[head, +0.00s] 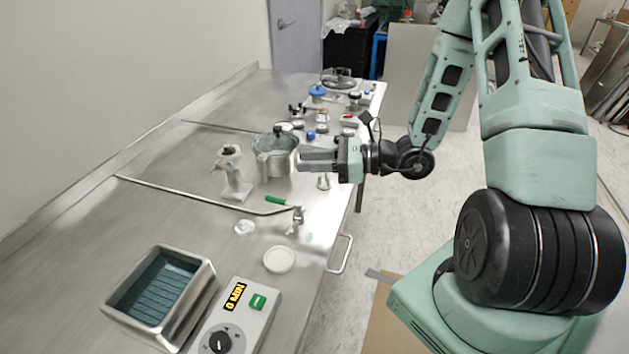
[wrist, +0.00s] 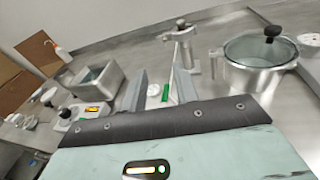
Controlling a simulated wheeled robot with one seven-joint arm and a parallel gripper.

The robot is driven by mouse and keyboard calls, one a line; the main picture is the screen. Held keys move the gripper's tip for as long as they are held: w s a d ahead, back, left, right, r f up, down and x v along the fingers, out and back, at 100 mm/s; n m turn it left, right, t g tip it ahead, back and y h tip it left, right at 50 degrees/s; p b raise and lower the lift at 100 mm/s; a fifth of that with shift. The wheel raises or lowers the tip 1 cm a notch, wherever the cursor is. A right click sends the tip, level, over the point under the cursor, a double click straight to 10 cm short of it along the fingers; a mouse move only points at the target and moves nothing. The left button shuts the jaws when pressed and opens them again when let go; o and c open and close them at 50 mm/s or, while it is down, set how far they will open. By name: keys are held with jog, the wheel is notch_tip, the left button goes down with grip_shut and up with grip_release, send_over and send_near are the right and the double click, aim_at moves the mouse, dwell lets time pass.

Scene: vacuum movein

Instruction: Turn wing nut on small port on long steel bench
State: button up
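A short grey metal fitting with a dark knob on top and a side stub (head: 235,172) stands upright on the long steel bench (head: 75,235). It looks like the small port, but its wing nut is too small to make out. The fitting also shows in the wrist view (wrist: 188,50), beyond my right finger. A small metal piece (head: 298,217) stands near the bench's front edge; I cannot tell what it is. My gripper (head: 302,160) is above the bench near its front edge, beside the pot. In the wrist view its two fingers (wrist: 158,70) are apart, with nothing held between them.
A lidded steel pot (head: 277,163) stands close to my gripper. A long thin rod (head: 190,192) crosses the bench. A steel basin (head: 160,295), a timer box (head: 235,318) and a white dish (head: 280,259) are in the foreground. Several small items crowd the far end.

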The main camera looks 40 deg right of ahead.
jog(key=shift+s+a+f+n+t+h+p, duration=0.3)
jog(key=shift+s+f+n+t+p, duration=0.45)
jog(key=shift+n, duration=0.75)
jog(key=shift+s+a+f+n+t+h+p, duration=0.25)
jog(key=shift+s+f+n+t+h+p, duration=0.2)
jog(key=shift+n+p, duration=0.8)
jog(key=shift+s+a+f+n+t+h+p, duration=0.25)
jog(key=shift+s+f+n+t+p, duration=0.4)
jog(key=shift+n, duration=1.1)
jog(key=shift+w, duration=0.1)
